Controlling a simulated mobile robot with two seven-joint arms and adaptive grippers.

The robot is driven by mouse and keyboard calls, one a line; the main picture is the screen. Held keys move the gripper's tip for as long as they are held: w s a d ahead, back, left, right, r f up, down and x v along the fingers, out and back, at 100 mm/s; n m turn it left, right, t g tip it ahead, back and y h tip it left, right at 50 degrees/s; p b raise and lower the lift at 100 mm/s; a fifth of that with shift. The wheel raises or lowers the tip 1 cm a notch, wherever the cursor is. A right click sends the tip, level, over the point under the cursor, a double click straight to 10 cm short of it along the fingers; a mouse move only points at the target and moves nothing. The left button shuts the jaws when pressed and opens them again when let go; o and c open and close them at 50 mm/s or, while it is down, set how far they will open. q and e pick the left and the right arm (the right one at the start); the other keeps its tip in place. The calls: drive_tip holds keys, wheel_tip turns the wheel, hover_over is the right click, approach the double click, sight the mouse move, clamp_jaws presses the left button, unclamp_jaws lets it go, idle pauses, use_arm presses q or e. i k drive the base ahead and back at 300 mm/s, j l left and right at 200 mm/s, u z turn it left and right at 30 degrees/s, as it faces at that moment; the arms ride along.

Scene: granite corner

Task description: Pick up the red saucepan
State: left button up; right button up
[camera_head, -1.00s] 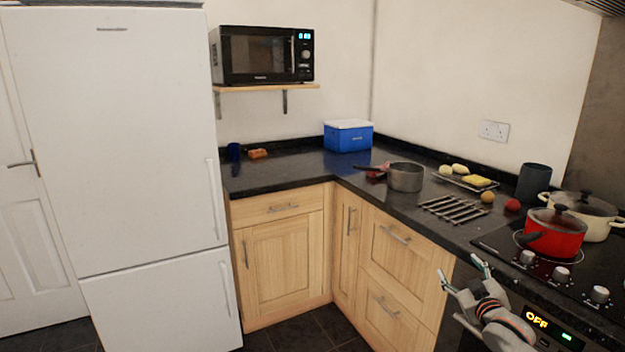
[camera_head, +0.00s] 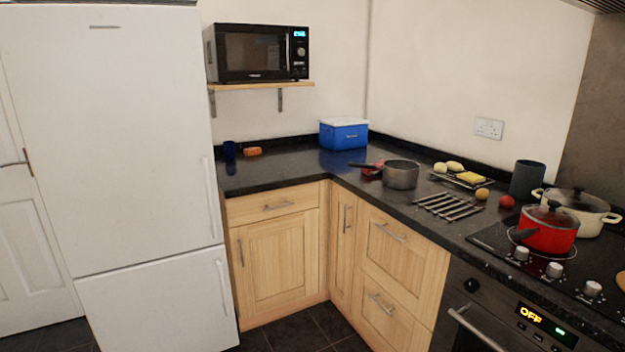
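The red saucepan (camera_head: 547,231) stands on the black hob (camera_head: 500,243) at the right of the camera_head view. It has a dark lid with a knob, and its dark handle (camera_head: 522,234) points left toward the front of the hob. Neither of my grippers shows in the view now.
A cream pot (camera_head: 590,212) with a glass lid stands just behind the saucepan. A dark canister (camera_head: 527,180), a red tomato (camera_head: 507,201) and a metal rack (camera_head: 447,206) are left of it. A grey pan (camera_head: 401,175) is farther along. Hob knobs (camera_head: 554,270) line the front edge.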

sight(540, 237)
drive_tip(key=z, duration=1.3)
